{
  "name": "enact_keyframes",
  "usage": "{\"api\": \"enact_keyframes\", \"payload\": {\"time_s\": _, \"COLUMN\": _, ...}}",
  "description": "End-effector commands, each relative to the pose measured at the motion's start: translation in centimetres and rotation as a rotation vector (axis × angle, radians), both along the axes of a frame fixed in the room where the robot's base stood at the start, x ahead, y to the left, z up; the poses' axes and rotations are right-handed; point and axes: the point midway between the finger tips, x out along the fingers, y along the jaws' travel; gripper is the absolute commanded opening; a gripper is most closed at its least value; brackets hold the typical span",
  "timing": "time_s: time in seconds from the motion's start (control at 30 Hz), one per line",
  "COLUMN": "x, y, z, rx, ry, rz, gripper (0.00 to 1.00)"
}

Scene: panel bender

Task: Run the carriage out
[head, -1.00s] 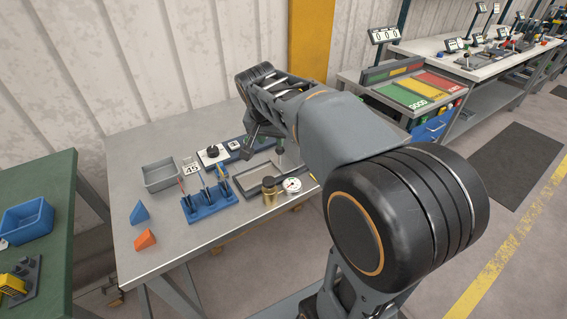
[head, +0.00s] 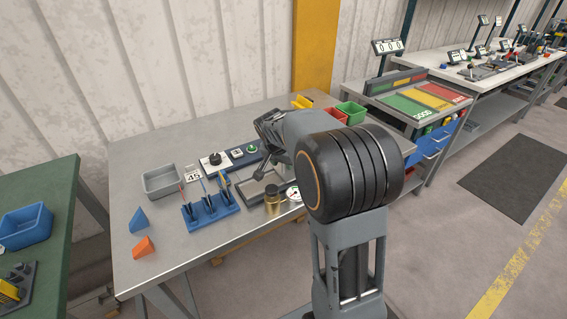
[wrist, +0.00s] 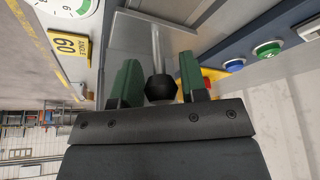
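In the wrist view a black knob (wrist: 160,89) on a grey metal rod (wrist: 155,42) sits between the two green fingers of my gripper (wrist: 161,80). Narrow gaps seem to show beside the knob, so the gripper looks open around it. The rod runs from the knob over a grey metal plate (wrist: 128,42). In the head view my gripper (head: 270,135) is over the back of the bench, partly hidden by my arm. A dark-framed grey fixture (head: 262,188) lies below it. I cannot tell for sure which part is the carriage.
A blue rack (head: 210,210) with upright tools, a brass cylinder (head: 272,203) and a gauge (head: 293,194) stand in front. A control strip (head: 236,154) lies behind. A grey bin (head: 161,181), blue wedge (head: 138,219) and orange wedge (head: 144,246) are left. Small bins (head: 350,112) stand right.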

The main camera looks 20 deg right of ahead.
Motion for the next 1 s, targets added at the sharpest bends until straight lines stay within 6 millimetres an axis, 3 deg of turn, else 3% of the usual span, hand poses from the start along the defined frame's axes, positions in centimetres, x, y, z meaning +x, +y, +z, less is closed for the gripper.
{"api": "enact_keyframes", "payload": {"time_s": 0.47, "x": 0.22, "y": -0.25, "z": -0.85, "rx": 0.0, "ry": 0.0, "rz": 0.0, "gripper": 0.4}}
{"api": "enact_keyframes", "payload": {"time_s": 0.87, "x": 0.22, "y": -0.24, "z": -0.83, "rx": 0.001, "ry": -0.001, "rz": 0.0, "gripper": 0.01}}
{"api": "enact_keyframes", "payload": {"time_s": 1.0, "x": 0.22, "y": -0.24, "z": -0.82, "rx": 0.001, "ry": -0.001, "rz": 0.0, "gripper": 0.0}}
